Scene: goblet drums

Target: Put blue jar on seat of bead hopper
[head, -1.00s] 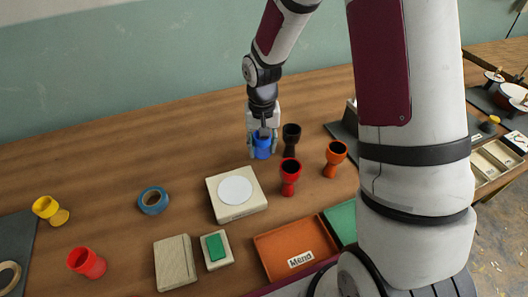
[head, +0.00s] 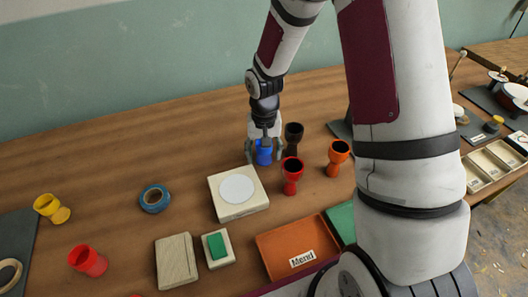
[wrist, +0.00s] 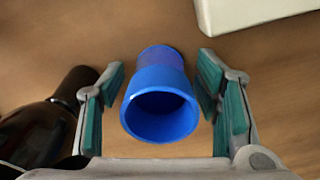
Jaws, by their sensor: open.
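The blue jar (head: 263,156), a goblet shape, stands on the wooden table below my gripper (head: 265,159). In the wrist view the jar (wrist: 160,108) shows its dark open mouth towards the camera. My gripper (wrist: 161,88) is open, with one green-padded finger on each side of the jar. Gaps show between the pads and the jar. I cannot tell for sure which thing is the bead hopper. A cream block (head: 255,203) with a white round disc (head: 237,189) lies just in front of the jar.
A black goblet (head: 293,136) stands close to the right of the jar. A red goblet (head: 291,176) and an orange goblet (head: 338,156) are nearby. Blue tape (head: 155,198) lies left. An orange tray (head: 295,245) is in front. The table behind the jar is clear.

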